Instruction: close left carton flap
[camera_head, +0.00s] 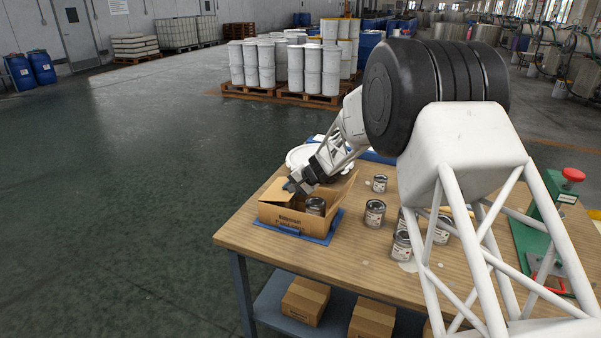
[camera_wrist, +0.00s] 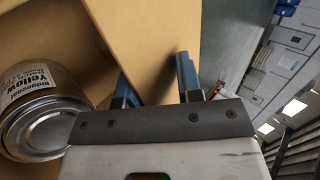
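An open cardboard carton (camera_head: 282,218) stands on a blue mat (camera_head: 328,235) near the table's left edge. A paint can (camera_head: 315,206) sits inside it; in the wrist view the can (camera_wrist: 38,112) has a label reading "Yellow". The left flap (camera_head: 277,191) stands up and leans outward. My gripper (camera_head: 291,187) is at this flap, above the carton's left side. In the wrist view its two blue fingers (camera_wrist: 156,86) are apart, with the flap's cardboard (camera_wrist: 152,45) reaching between them. I cannot tell whether either finger touches it.
Several paint cans (camera_head: 375,213) stand right of the carton on the wooden table (camera_head: 345,262). A white round lid or pail (camera_head: 305,156) is behind the carton. A green press-like device (camera_head: 540,215) stands at the right. Small boxes (camera_head: 305,300) lie on the shelf below.

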